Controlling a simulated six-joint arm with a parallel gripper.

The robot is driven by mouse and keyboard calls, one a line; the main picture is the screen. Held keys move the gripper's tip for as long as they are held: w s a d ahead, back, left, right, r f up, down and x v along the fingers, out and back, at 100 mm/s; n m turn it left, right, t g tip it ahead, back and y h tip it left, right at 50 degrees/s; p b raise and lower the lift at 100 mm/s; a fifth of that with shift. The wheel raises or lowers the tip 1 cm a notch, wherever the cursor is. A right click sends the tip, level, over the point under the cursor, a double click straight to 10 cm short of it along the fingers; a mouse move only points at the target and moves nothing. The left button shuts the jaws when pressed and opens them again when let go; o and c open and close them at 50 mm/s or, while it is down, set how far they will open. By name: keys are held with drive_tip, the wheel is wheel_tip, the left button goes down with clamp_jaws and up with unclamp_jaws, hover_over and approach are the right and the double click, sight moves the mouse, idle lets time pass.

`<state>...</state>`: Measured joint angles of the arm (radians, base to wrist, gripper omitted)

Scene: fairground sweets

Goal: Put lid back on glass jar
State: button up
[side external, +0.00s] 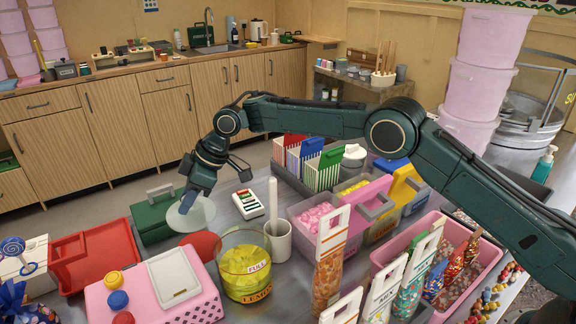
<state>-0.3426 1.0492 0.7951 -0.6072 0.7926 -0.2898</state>
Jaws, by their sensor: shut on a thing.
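The glass jar (243,287) stands upright on the table near the front centre. It is open at the top, holds yellow sweets and bears a lemon label and a "FULL" tag. My gripper (187,199) points down, to the left of the jar and farther back. It is shut on the clear, round lid (197,217), which it holds apart from the jar. The fingers hide part of the lid's middle. The exact height of the lid above the table is hard to tell.
A white holder with a rod (278,240) stands close to the jar's right. A pink box (205,308), a red tray (128,243) and a green case (150,221) lie left. Sweet bags (327,272) stand right.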

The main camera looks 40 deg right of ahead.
drive_tip(key=shift+d+r, duration=0.45)
drive_tip(key=s+d+r+m+t+h, duration=0.2)
drive_tip(key=s+d+r+m, duration=0.15)
drive_tip(key=d+r, duration=0.55)
drive_tip(key=s+d+r+m+t+h, duration=0.1)
drive_tip(key=s+d+r+m, duration=0.3)
drive_tip(key=d, duration=0.9)
drive_tip(key=s+d+r+m+h, duration=0.1)
drive_tip(key=s+d+r+m, duration=0.2)
drive_tip(key=s+d, duration=0.3)
drive_tip(key=s+a+f+n+g+y, duration=0.1)
drive_tip(key=a+f+n+g+y, duration=0.1)
drive_tip(key=a+n, duration=0.6)
drive_tip(key=s+a+f+n+g+y, duration=0.1)
drive_tip(key=a+f+n+g, duration=0.3)
drive_tip(key=a, duration=1.2)
drive_tip(key=shift+n+g+y, duration=0.3)
drive_tip(key=shift+n+y, duration=0.5)
drive_tip(key=shift+n, duration=1.55)
drive_tip(key=shift+f, duration=0.25)
